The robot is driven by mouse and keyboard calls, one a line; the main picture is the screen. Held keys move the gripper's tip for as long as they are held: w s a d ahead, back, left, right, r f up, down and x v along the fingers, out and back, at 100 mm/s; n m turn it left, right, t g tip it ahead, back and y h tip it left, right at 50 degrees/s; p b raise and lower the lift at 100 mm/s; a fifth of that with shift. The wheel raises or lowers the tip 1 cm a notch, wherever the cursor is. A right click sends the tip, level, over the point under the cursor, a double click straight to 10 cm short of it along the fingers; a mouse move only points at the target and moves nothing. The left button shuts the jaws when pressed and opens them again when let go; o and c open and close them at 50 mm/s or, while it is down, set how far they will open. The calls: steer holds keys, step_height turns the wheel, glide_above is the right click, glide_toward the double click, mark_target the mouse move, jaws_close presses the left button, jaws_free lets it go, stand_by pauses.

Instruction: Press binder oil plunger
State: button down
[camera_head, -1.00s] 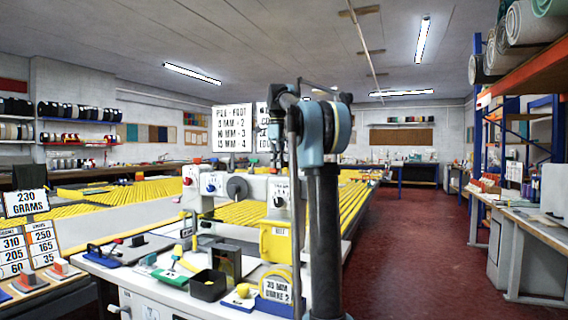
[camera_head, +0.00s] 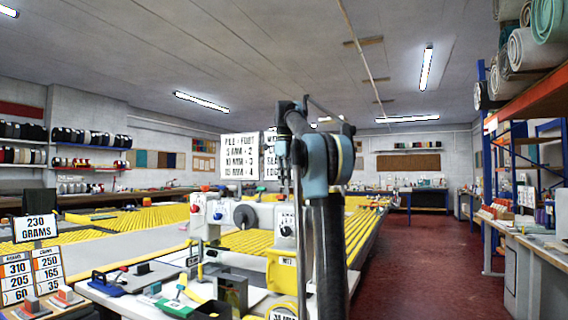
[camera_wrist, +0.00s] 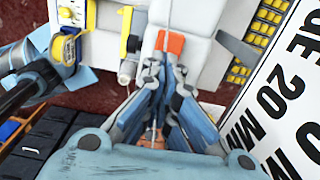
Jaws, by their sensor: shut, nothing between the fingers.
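The white binding machine (camera_head: 262,215) stands on the bench left of my arm in the head view, with red, blue and black knobs on its front. I cannot tell for sure which part is the oil plunger. In the wrist view my gripper (camera_wrist: 164,68) is shut and empty, pointing at white machine housing. An orange-red block (camera_wrist: 170,41) lies just beyond the fingertips; whether they touch it is unclear.
A yellow part (camera_head: 281,270) is on the machine's front, beside my arm. A large sign (camera_wrist: 285,100) stands close at the right in the wrist view. A yellow tape-like item (camera_wrist: 68,50) is at upper left. The red floor (camera_head: 418,265) right of my arm is clear.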

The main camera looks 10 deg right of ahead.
step_height(320, 180, up, 9)
steer(key=shift+s, duration=0.15)
stand_by(0.4)
steer(key=shift+d+f, duration=0.1)
stand_by(0.7)
